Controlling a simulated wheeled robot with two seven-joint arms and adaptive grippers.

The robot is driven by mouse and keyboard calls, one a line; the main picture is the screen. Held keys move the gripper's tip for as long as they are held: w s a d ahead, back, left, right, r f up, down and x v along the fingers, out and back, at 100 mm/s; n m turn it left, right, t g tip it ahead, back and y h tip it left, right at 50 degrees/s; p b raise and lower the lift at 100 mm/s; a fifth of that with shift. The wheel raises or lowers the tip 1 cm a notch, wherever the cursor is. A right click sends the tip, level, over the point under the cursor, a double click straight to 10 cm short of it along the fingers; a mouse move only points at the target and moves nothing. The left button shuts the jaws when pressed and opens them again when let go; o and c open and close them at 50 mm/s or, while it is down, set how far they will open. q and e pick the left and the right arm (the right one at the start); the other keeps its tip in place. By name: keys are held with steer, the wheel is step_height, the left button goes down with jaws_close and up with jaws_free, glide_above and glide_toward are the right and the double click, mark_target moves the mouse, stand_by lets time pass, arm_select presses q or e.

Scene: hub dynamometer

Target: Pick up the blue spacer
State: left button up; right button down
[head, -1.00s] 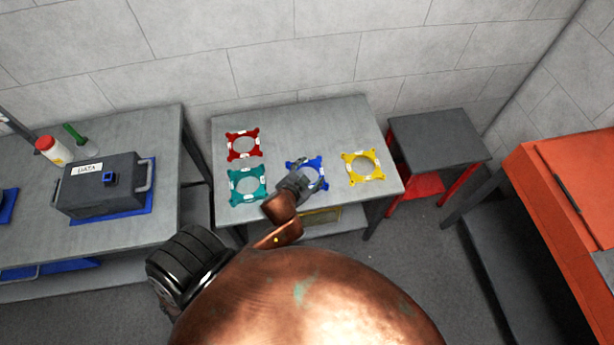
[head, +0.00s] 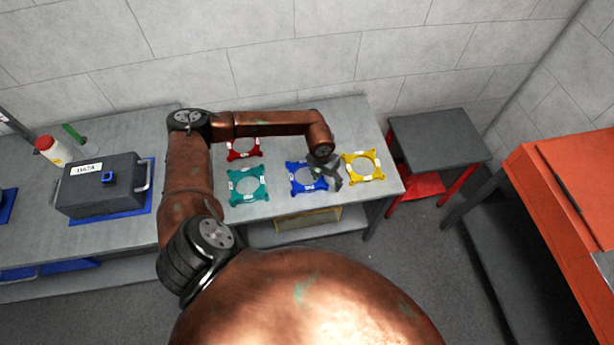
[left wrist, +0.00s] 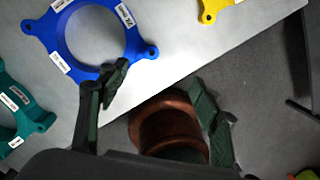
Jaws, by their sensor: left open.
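The blue spacer (head: 298,178), a ring plate with corner lugs and white labels, lies flat on the grey table between the teal and yellow spacers. My left gripper (head: 328,176) is over its right side in the head view, with no spacer between its fingers. In the left wrist view the blue spacer (left wrist: 66,44) is at the upper left. The open left gripper (left wrist: 160,88) has its left finger overlapping the lug at the ring's lower edge; I cannot tell whether they touch. My right gripper is not in view.
A teal spacer (head: 247,198), a red spacer (head: 243,155) partly behind my arm, and a yellow spacer (head: 362,181) lie on the grey table (head: 372,120). A dark DATA box (head: 100,198) stands on the left bench. A grey stool (head: 437,135) and orange cabinet (head: 560,200) are right.

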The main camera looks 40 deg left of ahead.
mark_target(323, 184)
arm_select(q)
steer(key=a+f, duration=0.1)
steer(key=a+f+y, duration=0.1)
steer(key=a, duration=0.1)
steer(key=shift+w+f, duration=0.15)
steer(key=shift+w, duration=0.2)
steer(key=f, duration=0.3)
steer(key=w+f, duration=0.1)
steer(key=f, duration=0.1)
steer(key=shift+d+f, duration=0.1)
steer(key=shift+d, duration=0.1)
steer(key=shift+c, duration=0.5)
jaws_close()
